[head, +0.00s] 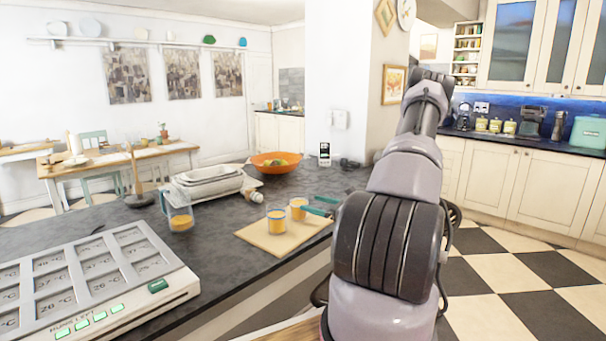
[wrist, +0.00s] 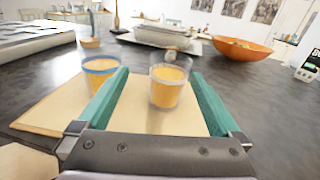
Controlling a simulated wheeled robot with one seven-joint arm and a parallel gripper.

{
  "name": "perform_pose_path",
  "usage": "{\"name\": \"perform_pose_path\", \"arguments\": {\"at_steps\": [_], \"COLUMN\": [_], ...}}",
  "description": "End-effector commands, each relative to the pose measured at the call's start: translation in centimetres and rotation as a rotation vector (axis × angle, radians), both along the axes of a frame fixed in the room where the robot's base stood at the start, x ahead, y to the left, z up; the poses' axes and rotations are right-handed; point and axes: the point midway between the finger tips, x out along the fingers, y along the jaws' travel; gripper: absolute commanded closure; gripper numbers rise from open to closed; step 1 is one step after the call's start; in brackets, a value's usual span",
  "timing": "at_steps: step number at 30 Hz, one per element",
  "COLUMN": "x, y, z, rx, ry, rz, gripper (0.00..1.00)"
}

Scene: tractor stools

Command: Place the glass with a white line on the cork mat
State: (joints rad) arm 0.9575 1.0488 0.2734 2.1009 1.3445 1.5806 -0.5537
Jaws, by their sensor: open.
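A tan mat (head: 272,240), which looks like the cork mat, lies on the dark counter. Two glasses of orange drink stand upright on it. The glass with a blue line (head: 277,221) is nearer; in the wrist view it (wrist: 99,77) shows outside my left finger. The other glass (head: 298,209) has a pale line that looks white; in the wrist view it (wrist: 167,88) appears between my fingers, with gaps on both sides. My gripper (head: 315,205), with teal fingers, is open and low over the mat's right side. The mat also shows in the wrist view (wrist: 135,122).
Behind are stacked white dishes (head: 207,178), a small jar (head: 257,196), an orange bowl (head: 276,162) and an upright device (head: 324,153). A large panel (head: 90,280) fills the near left.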

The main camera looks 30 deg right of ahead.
Motion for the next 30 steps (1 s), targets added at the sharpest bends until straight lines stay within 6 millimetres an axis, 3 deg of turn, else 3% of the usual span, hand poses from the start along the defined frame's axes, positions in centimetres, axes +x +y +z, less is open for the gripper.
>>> {"name": "perform_pose_path", "arguments": {"at_steps": [4, 7, 15, 22, 30], "x": [-0.2, -1.4, -7.8, -14.4, -21.7], "y": [5.0, 9.2, 18.2, 22.2, 23.1], "z": [5.3, 9.1, 17.1, 22.2, 27.6], "rx": [-0.152, -0.294, -0.725, -1.135, -1.645], "ry": [-0.027, -0.043, -0.092, -0.161, -0.295], "rz": [0.209, 0.388, 0.797, 1.028, 1.132], "gripper": [0.0, 0.0, 0.0, 0.0, 0.0]}}
